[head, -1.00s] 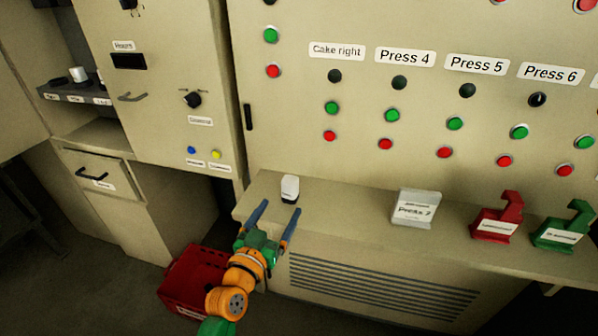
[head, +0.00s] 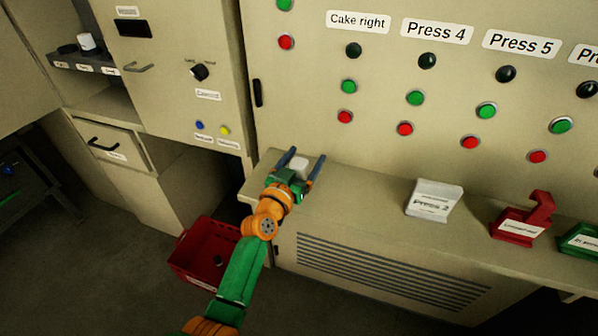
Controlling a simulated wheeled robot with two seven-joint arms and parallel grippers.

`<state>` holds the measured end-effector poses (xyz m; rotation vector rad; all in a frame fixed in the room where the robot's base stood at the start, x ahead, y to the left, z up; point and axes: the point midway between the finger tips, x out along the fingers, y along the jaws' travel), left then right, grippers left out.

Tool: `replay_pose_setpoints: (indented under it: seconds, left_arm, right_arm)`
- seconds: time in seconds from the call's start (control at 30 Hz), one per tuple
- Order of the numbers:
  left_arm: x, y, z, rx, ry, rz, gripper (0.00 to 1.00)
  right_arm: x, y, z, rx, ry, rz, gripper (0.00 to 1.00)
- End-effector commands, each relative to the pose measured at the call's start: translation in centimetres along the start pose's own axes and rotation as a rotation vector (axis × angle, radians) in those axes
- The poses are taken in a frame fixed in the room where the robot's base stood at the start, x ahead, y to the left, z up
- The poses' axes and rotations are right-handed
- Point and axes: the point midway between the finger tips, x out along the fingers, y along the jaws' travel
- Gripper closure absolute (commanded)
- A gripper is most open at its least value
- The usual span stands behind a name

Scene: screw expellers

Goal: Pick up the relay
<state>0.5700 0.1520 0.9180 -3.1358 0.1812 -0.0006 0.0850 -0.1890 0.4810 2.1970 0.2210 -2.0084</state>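The relay appears to be the small white block (head: 299,163) on the ledge (head: 355,195) below the panel. My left gripper (head: 304,163) is over the ledge with its two blue fingers spread, one on each side of the white block. The fingers look apart from it, with gaps showing on both sides. The lower part of the block is hidden behind the gripper's green body. My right gripper is not in view.
A white Press 2 holder (head: 434,200), a red holder (head: 524,218) and a green holder (head: 580,240) stand to the right on the ledge. A red crate (head: 190,272) is on the floor below. The button panel (head: 400,75) rises behind the ledge.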

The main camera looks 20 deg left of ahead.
Motion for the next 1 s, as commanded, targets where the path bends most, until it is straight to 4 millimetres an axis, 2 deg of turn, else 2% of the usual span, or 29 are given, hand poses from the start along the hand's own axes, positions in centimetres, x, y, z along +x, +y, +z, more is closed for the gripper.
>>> replay_pose_setpoints:
  seconds: [0.03,0.2,0.3,0.53,0.67,1.0]
  left_arm:
    - [0.0,0.0,0.0,0.000,0.000,0.000,0.33]
    - [0.0,0.0,0.0,0.000,-0.001,0.000,0.79]
    - [0.0,0.0,0.0,0.000,-0.001,0.000,1.00]
    - [-0.1,0.0,0.0,0.000,-0.001,0.000,1.00]
    - [-0.6,0.1,-0.7,-0.002,0.000,0.000,1.00]
    - [-0.8,0.1,-6.7,-0.002,0.005,0.001,1.00]
  right_arm:
    - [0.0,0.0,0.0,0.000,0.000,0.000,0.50]
    - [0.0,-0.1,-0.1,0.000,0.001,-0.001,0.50]
    - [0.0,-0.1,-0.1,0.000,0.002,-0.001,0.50]
    - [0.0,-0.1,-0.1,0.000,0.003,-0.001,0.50]
    - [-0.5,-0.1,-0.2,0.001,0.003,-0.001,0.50]
    - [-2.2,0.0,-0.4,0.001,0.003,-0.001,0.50]
